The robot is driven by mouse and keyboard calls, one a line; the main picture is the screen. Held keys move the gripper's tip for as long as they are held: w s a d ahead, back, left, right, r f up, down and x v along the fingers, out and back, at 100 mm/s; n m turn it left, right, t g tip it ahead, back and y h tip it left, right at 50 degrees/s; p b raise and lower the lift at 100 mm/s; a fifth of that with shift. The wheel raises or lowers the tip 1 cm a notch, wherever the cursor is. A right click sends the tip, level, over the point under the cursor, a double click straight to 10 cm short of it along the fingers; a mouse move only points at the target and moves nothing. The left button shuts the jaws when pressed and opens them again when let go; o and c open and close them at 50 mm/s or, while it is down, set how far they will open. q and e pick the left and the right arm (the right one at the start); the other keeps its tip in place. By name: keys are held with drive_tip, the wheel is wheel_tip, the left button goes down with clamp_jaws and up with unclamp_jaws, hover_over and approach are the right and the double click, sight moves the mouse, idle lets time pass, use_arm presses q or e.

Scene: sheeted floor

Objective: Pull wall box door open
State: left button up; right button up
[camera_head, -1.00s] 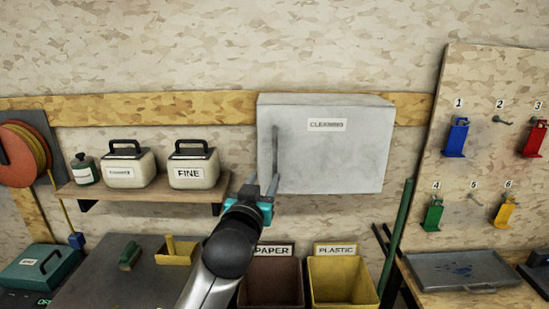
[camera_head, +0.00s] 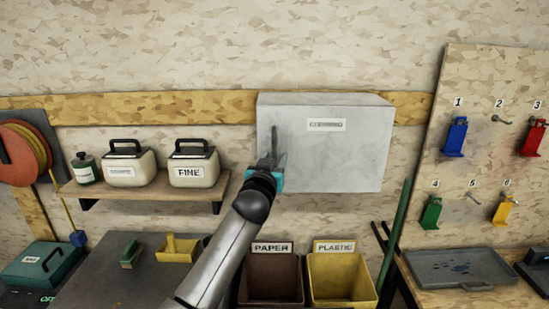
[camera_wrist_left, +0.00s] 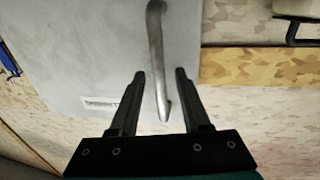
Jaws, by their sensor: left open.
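The wall box (camera_head: 340,165) is a light grey cabinet with a small label, mounted on the wall; its door looks closed. A vertical bar handle (camera_head: 275,138) sits near the left edge of its front. My left gripper (camera_head: 268,160) is at the handle's lower part. In the left wrist view, the gripper (camera_wrist_left: 160,74) is open, and the metal handle (camera_wrist_left: 156,45) runs between its two dark fingers, with a visible gap on each side. The head view partly hides the handle's lower end. My right gripper is not in view.
Left of the box, a shelf (camera_head: 140,190) holds a bottle and two lidded containers. Below stand a brown paper bin (camera_head: 272,282) and a yellow plastic bin (camera_head: 341,278). A green pole (camera_head: 396,235) leans below right. A pegboard (camera_head: 480,120) hangs at right.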

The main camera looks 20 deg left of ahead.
use_arm(q)
drive_tip(key=shift+w, duration=0.3)
clamp_jaws()
idle(0.3)
idle(1.1)
